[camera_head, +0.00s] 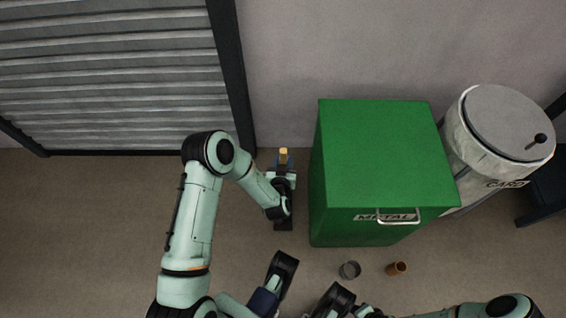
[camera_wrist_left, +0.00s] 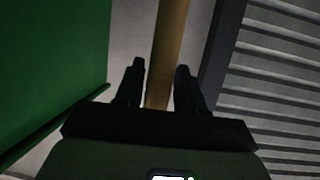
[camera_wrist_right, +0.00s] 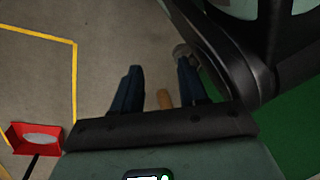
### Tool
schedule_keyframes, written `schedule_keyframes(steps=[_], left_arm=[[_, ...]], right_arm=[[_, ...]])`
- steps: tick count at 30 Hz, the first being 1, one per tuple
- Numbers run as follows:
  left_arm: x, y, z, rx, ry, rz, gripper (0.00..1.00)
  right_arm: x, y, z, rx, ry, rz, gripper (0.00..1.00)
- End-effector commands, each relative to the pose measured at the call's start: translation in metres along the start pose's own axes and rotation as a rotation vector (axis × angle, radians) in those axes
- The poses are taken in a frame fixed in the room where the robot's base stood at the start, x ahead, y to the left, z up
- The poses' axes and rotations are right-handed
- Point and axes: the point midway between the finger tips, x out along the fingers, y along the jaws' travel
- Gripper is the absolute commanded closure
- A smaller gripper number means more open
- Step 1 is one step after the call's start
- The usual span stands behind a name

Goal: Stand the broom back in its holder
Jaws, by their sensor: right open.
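The broom's tan handle (camera_head: 283,153) stands between the green bin and the shutter frame. In the head view its top end shows at the fingers of my left gripper (camera_head: 283,162). In the left wrist view the handle (camera_wrist_left: 167,40) runs between the fingers of my left gripper (camera_wrist_left: 160,68); whether they press on it is unclear. The broom's lower end is mostly hidden under my arm, and I cannot make out the holder.
A green METAL bin (camera_head: 385,160) stands close right of the broom. A white CARD bin (camera_head: 500,130) is further right. A grey cup (camera_head: 350,269) and a brown cup (camera_head: 396,268) are on the floor. A grey shutter (camera_head: 110,80) is left. A red object (camera_wrist_right: 35,137) lies near yellow floor lines.

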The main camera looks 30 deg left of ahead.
Motion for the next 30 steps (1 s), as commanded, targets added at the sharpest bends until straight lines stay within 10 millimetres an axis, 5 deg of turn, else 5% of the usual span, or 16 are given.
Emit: schedule_keyframes(steps=[14,30], left_arm=[[-0.010,0.001,0.001,0.002,-0.006,0.002,0.39],[-0.117,0.001,-0.001,0.002,-0.004,0.003,0.39]], right_arm=[[-0.004,-0.004,-0.004,-0.004,0.014,-0.007,0.57],[-0.051,-0.046,-0.048,-0.049,0.178,-0.084,0.57]])
